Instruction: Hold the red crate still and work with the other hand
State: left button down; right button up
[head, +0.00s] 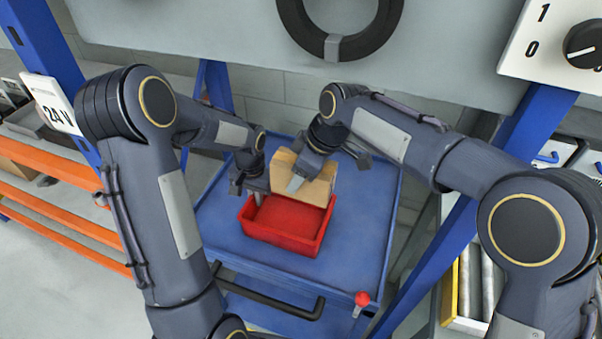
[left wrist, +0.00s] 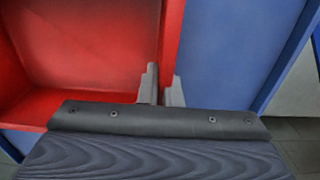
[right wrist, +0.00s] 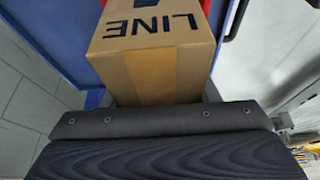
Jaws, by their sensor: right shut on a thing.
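The red crate (head: 268,238) stands on the blue carrier top; its inside floor shows bare red. My left gripper (head: 257,192) is at its left rear. In the left wrist view the two fingertips (left wrist: 162,88) are close together, one on each side of the crate wall (left wrist: 171,40); whether they press it is unclear. My right gripper (head: 318,168) is shut on a brown cardboard box (head: 318,192), tilted, at the crate's rear edge. The box also shows in the right wrist view (right wrist: 160,70), with dark "LINE" lettering. It hides the crate's back rim. Whether box and crate touch is unclear.
The blue carrier top (head: 345,240) is free right of the crate. A black handle (head: 270,305) and a red knob (head: 362,298) are at its front edge. Blue posts (head: 420,240) stand on both sides, with orange rails (head: 60,205) at left. A grey panel is behind.

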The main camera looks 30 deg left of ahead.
pick_arm(q)
jog(key=c, duration=1.5)
grip_release()
jog(key=shift+c, duration=0.2)
jog(key=shift+r, duration=0.1)
notch_tip(320, 180, up, 12)
